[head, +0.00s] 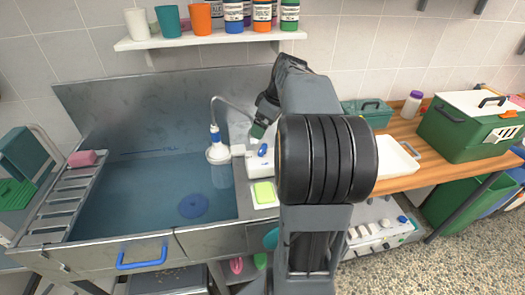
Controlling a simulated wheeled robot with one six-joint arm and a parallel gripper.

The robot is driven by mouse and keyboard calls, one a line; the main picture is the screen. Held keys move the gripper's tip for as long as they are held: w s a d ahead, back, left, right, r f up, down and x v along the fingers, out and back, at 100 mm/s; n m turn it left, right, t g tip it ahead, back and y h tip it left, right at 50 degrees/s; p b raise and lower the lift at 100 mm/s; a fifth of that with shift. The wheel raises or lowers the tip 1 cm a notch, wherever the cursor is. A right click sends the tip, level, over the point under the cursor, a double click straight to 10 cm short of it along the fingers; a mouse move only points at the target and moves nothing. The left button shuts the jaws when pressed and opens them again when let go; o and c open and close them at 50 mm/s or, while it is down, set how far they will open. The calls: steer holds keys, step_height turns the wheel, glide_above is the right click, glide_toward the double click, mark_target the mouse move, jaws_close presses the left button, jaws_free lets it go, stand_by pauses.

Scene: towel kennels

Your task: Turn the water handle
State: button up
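A steel tub (110,237) full of blue water stands at the left, with a "FILL" line marked on its back wall. A white spray head on a curved hose (218,153) hangs over the tub's right side. A pale streak shows below it, perhaps running water. A small blue lever (262,150), likely the water handle, sits on a white fixture right of the spray head. My gripper (258,130) points down just above the blue lever. I cannot tell whether they touch or whether the fingers are open. My arm hides part of the fixture.
A shelf (210,38) with cups and labelled jars runs above the tub. A slatted rack (72,195) with a pink sponge (82,158) lies at left. A yellow-green sponge (264,192) lies below the lever. Green boxes (470,127) stand on the wooden counter at right.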

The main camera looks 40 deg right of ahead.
steer(key=n, duration=0.1)
glide_toward(263, 148)
steer(key=shift+t+y, duration=0.3)
steer(key=x, duration=0.9)
steer(key=shift+s+d+f, duration=0.1)
steer(key=shift+d+f, duration=0.15)
steer(key=c, duration=0.9)
steer(key=shift+c, duration=0.2)
